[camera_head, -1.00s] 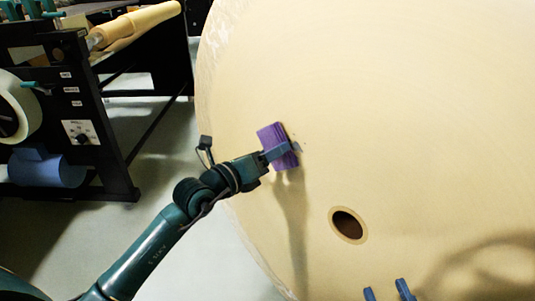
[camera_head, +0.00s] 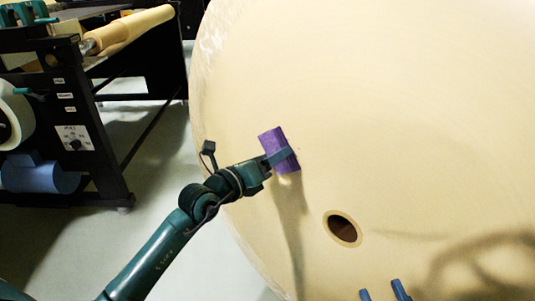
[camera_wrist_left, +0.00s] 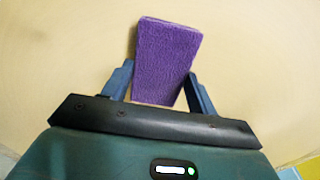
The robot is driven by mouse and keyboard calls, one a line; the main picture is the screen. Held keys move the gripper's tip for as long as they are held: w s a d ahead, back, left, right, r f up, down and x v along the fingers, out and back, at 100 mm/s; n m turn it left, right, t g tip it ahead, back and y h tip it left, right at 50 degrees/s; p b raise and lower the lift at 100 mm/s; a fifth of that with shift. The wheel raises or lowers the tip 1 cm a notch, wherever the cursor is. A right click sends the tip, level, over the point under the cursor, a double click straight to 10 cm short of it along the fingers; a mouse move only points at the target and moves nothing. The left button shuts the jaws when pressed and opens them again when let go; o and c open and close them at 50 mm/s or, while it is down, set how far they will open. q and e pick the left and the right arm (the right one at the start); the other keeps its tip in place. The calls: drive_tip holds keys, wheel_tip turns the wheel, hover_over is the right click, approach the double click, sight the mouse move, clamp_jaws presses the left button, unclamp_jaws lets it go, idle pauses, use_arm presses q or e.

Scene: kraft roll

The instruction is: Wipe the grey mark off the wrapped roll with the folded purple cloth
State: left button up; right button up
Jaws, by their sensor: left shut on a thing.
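The folded purple cloth (camera_head: 274,142) is held in my left gripper (camera_head: 280,157), whose fingers are shut on its sides. In the left wrist view the cloth (camera_wrist_left: 168,45) stands out between the two blue fingers (camera_wrist_left: 160,75). The cloth is at the flat tan face of the large wrapped roll (camera_head: 420,120), up and left of its core hole; whether it touches is hard to tell. I cannot make out a clear grey mark; the cloth hides part of the face. My right gripper (camera_head: 382,292) shows only two blue fingertips, spread apart, at the bottom edge.
The roll has a dark core hole (camera_head: 343,229) and a shiny wrapped left edge. A black machine frame (camera_head: 90,110) with a tan roll (camera_head: 130,28) on top stands at the left. Grey floor (camera_head: 160,160) lies between them. Arm shadows fall on the roll.

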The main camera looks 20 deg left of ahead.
sight(289, 163)
use_arm(q)
drive_tip(key=d+p, duration=0.1)
drive_tip(key=s+d+p, duration=0.2)
drive_tip(key=d, duration=0.1)
drive_tip(key=shift+s+r+p, duration=0.1)
drive_tip(key=shift+r+p, duration=0.15)
drive_tip(key=shift+p, duration=0.1)
drive_tip(key=shift+s+d+f+p, duration=0.1)
drive_tip(key=shift+s+d+p, duration=0.15)
drive_tip(key=shift+d, duration=0.25)
drive_tip(key=shift+s+d+f+p, duration=0.1)
drive_tip(key=shift+s+d+p, duration=0.05)
drive_tip(key=shift+d+p, duration=0.25)
drive_tip(key=shift+r+p, duration=0.1)
drive_tip(key=shift+p, duration=0.2)
drive_tip(key=shift+w+a+f+b, duration=0.1)
drive_tip(key=shift+w+a+b, duration=0.15)
drive_tip(key=shift+a, duration=0.3)
drive_tip(key=shift+w+a+f+b, duration=0.15)
drive_tip(key=shift+w+a, duration=0.2)
drive_tip(key=shift+a, duration=0.2)
drive_tip(key=shift+w+a+r+b, duration=0.1)
drive_tip(key=shift+w+a+b, duration=0.4)
drive_tip(key=shift+a, duration=0.6)
drive_tip(key=shift+w+a+r+b, duration=0.15)
drive_tip(key=shift+w+a, duration=0.5)
drive_tip(key=shift+a, duration=0.45)
